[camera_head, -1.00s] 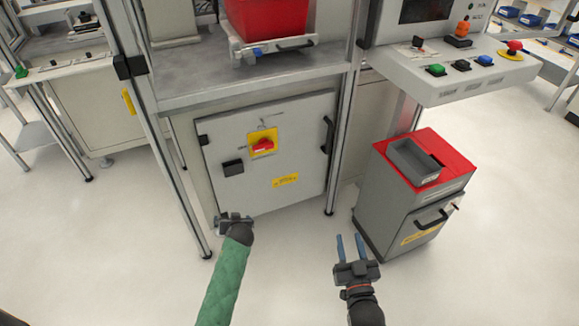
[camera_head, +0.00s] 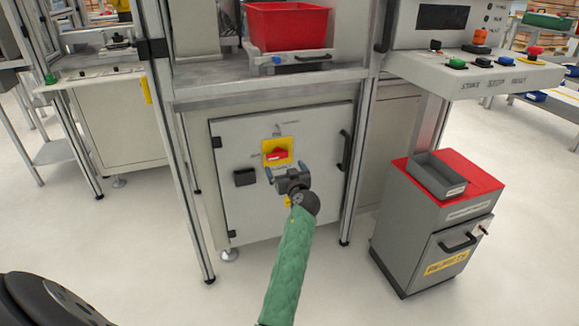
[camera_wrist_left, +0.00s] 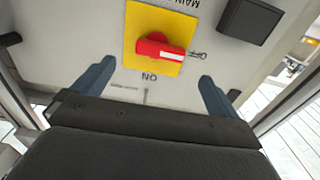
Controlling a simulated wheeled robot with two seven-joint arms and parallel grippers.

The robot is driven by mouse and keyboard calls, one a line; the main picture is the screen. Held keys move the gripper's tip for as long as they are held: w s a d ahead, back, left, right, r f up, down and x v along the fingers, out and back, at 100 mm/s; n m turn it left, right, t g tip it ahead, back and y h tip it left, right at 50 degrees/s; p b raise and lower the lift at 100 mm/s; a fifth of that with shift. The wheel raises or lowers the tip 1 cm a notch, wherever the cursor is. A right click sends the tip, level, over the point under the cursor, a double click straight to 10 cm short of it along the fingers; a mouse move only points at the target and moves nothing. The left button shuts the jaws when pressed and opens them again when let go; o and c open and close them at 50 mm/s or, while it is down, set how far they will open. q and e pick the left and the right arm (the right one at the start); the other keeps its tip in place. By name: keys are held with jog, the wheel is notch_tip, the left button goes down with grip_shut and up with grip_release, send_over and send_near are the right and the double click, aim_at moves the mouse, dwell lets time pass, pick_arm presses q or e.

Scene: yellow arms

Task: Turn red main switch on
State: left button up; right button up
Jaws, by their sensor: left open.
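The red main switch (camera_head: 278,154) sits on a yellow plate (camera_head: 269,146) on the door of a grey cabinet. In the left wrist view the red knob (camera_wrist_left: 160,46) lies roughly crosswise, with a white mark at its right end. The word ON is printed below it there, upside down. My left gripper (camera_head: 287,174) is open and empty, just in front of and slightly below the switch in the head view. In the wrist view its blue fingers (camera_wrist_left: 152,84) are spread to either side below the knob, apart from it. My right gripper is out of view.
Metal frame posts (camera_head: 358,165) flank the cabinet. A grey bin unit with a red top (camera_head: 462,190) stands at right. The floor in front is clear.

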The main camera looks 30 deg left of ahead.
aim_at(278, 157)
pick_arm(q)
jog(key=shift+x, duration=3.8)
jog(key=c, duration=1)
